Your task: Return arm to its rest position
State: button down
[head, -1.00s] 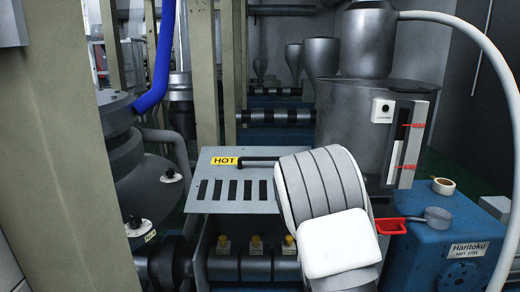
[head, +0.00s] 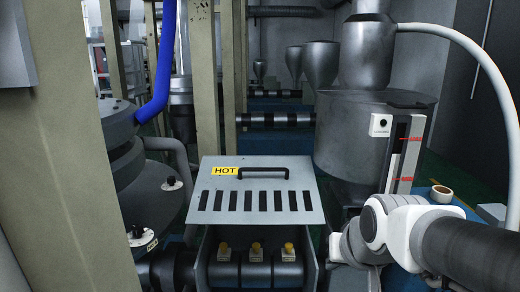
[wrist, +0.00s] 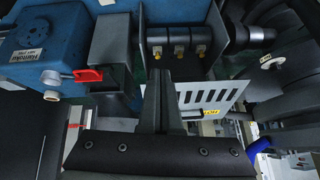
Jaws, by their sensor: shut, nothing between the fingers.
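My arm (head: 400,228) shows in the head view at the lower right, with a white joint and a dark link running off the right edge. My gripper (wrist: 164,88) shows in the wrist view at the middle, its dark fingers together with nothing between them. It is apart from the machine parts around it. In the head view I cannot make out the fingers.
A slotted cover marked HOT (head: 257,190) has a dark handle, above several yellow-topped fittings (head: 256,250). A grey hopper (head: 350,145) stands right of it. A blue machine (wrist: 55,40) with a red handle (wrist: 88,75) shows in the wrist view. Pale posts (head: 70,150) stand left.

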jog(key=s+r+n+g+p, duration=0.1)
jog(key=s+r, duration=0.1)
jog(key=s, duration=0.9)
jog(key=shift+s+r, duration=0.3)
jog(key=shift+d, duration=0.1)
